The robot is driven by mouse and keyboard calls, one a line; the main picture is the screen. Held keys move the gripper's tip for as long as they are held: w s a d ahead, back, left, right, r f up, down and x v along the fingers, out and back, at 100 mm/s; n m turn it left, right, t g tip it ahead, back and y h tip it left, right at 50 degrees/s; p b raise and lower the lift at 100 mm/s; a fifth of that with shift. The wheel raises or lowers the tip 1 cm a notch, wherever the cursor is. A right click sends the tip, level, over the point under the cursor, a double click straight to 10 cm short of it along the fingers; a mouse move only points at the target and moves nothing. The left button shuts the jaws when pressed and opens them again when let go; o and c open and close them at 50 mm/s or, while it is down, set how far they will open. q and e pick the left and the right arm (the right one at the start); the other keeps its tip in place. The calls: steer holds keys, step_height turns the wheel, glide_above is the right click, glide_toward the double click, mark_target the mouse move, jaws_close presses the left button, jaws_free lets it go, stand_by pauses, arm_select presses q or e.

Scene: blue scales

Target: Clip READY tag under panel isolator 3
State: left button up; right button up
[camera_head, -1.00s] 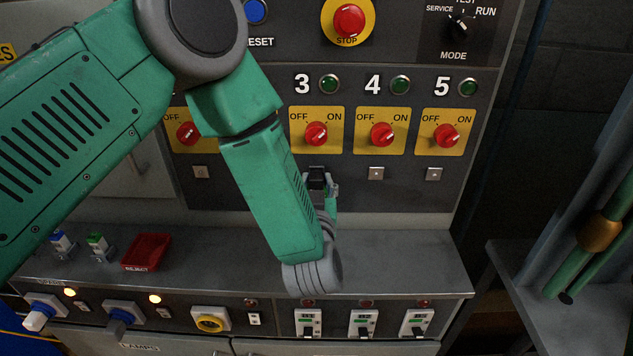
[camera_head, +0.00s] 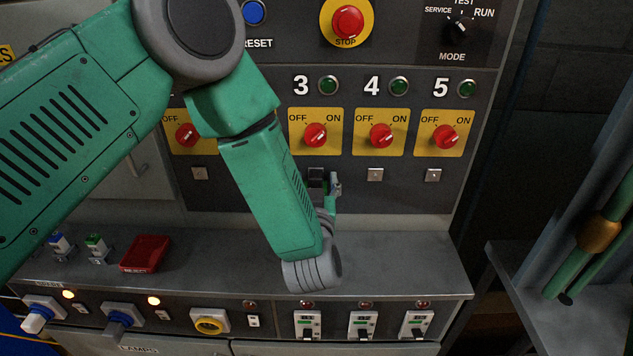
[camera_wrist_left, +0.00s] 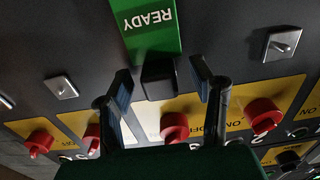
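The green READY tag (camera_wrist_left: 148,25) is upside down in the left wrist view, against the dark panel, with a black block (camera_wrist_left: 158,80) at its edge. The block lines up with the red knob of isolator 3 (camera_wrist_left: 174,127), which also shows in the head view (camera_head: 316,135). My left gripper (camera_wrist_left: 160,78) is open, one finger on each side of the block, with gaps visible. My right gripper is not in view.
Square plates sit under isolator 4 (camera_head: 375,174) and isolator 5 (camera_head: 433,175). A grey ledge (camera_head: 400,262) runs below the panel, with a red tray (camera_head: 146,253) at left. Switches line the front below. A green post (camera_head: 600,230) stands at right.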

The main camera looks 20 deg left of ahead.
arm_select(q)
steer(key=v, duration=1.2)
steer(key=shift+d, duration=0.1)
stand_by(0.4)
